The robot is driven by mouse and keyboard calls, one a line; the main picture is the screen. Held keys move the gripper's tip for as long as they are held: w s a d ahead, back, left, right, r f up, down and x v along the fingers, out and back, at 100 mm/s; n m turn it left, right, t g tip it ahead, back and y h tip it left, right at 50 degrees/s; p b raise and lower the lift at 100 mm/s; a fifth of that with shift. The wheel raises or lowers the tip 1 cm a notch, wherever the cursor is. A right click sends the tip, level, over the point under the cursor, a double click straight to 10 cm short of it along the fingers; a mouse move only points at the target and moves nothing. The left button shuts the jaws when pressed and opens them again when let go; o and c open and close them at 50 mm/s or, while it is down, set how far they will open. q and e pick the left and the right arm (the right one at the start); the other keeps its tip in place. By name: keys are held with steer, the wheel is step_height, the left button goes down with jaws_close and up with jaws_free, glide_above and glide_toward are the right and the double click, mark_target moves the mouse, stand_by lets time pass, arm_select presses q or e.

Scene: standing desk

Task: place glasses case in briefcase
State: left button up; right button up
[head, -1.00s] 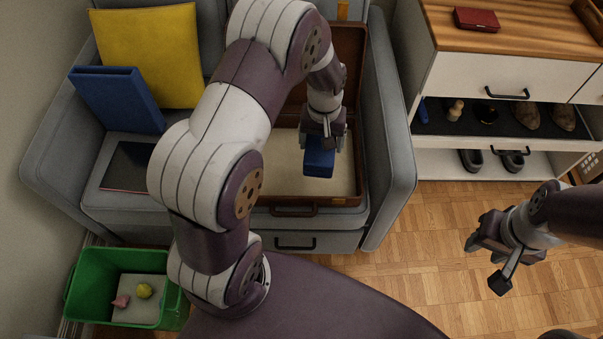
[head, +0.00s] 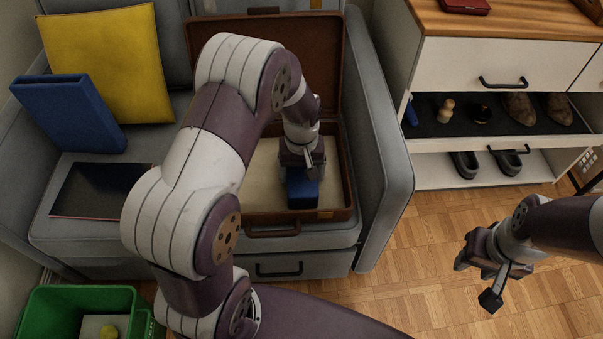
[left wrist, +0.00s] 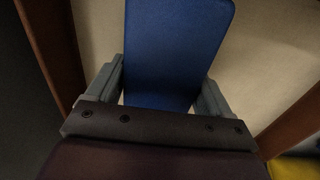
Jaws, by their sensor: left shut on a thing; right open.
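The blue glasses case (head: 302,191) is between the fingers of my left gripper (head: 301,172), inside the outline of the open brown briefcase (head: 341,180). The briefcase lies on the grey sofa with its lid raised at the back. The left wrist view shows the blue case (left wrist: 175,55) with a grey finger on each side and the briefcase's pale lining beyond it. Whether the case touches the lining, I cannot tell. My right gripper (head: 490,270) is open and empty above the wooden floor at the right. My left arm hides part of the briefcase's left side.
A yellow cushion (head: 112,60), a blue binder (head: 70,112) and a dark flat tablet-like thing (head: 98,189) are on the sofa at left. A green bin (head: 62,309) stands at lower left. A white shoe cabinet (head: 470,62) stands at right, with clear floor before it.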

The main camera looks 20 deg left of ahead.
arm_select(q)
steer(key=o, duration=1)
steer(key=shift+f, duration=0.1)
step_height(320, 180, up, 12)
steer(key=p, duration=0.6)
steer(key=s+d+r+m, duration=0.1)
steer(key=s+r+m, duration=0.1)
steer(key=s, duration=0.4)
steer(key=s+d+r+m+t, duration=0.1)
steer(key=s+r+m, duration=0.1)
steer(key=s, duration=0.5)
steer(key=shift+s+m, duration=0.15)
steer(key=shift+m, duration=0.55)
